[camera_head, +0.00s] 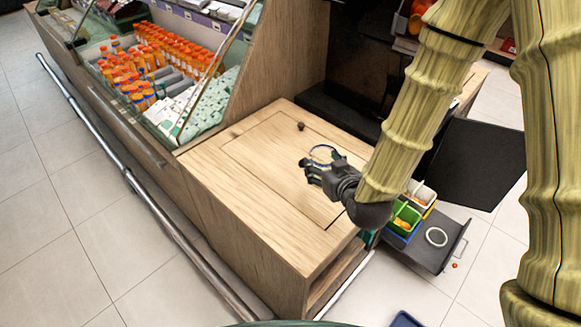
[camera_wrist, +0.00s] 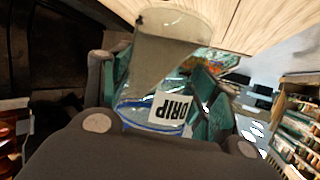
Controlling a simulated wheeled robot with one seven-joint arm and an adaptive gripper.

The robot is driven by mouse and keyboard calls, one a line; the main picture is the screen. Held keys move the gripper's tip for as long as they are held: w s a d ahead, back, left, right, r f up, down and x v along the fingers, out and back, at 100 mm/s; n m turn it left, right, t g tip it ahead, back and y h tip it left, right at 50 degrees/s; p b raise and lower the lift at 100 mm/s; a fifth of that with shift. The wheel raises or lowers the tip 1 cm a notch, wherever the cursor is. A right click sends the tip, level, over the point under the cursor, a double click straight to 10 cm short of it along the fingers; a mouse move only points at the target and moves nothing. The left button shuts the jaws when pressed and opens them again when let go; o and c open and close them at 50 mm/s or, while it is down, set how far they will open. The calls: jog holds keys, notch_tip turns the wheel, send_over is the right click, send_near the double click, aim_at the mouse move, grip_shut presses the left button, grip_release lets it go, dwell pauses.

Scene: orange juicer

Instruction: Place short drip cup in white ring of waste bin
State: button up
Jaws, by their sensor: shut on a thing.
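My gripper (camera_head: 316,168) is shut on the drip cup (camera_head: 322,153), a clear cup, above the wooden cabinet top. In the wrist view, the cup (camera_wrist: 160,68) sits between the green-padded fingers, with an upside-down white "DRIP" label and a blue line near its lower edge in the picture. The white ring (camera_head: 437,237) lies on a dark pulled-out tray (camera_head: 424,257) low at the right, below the cabinet top. My gripper is above and to the left of it. The ring does not clearly show in the wrist view.
The wooden cabinet top (camera_head: 236,156) is mostly bare, with a small dark knob (camera_head: 301,127). Green and blue bins (camera_head: 405,219) stand beside the ring. A dark panel (camera_head: 474,160) stands at the right. A glass display case (camera_head: 165,75) with orange bottles is at the left.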

jog(key=f+b, duration=0.3)
jog(key=f, duration=0.1)
jog(key=shift+s+f+b, duration=0.15)
jog(key=shift+s+b, duration=0.05)
jog(key=shift+b, duration=0.2)
jog(key=shift+w+a+f+b, duration=0.1)
jog(key=shift+w+f+b, duration=0.1)
jog(key=shift+f+b, duration=0.45)
jog(key=w+a, duration=0.2)
jog(key=w, duration=0.2)
jog(key=w+a+f+p, duration=0.1)
jog(key=w+a, duration=0.2)
jog(key=w, duration=0.2)
jog(key=w+a+p, duration=0.1)
jog(key=w+a, duration=0.1)
jog(key=w, duration=0.2)
jog(key=shift+w+a+f, duration=0.2)
jog(key=shift+a, duration=0.15)
jog(key=shift+w+a+f, duration=0.1)
jog(key=shift+w+f, duration=0.05)
jog(key=shift+w, duration=0.05)
jog(key=shift+f, duration=1.6)
jog(key=shift+f, duration=0.15)
jog(key=o, duration=1)
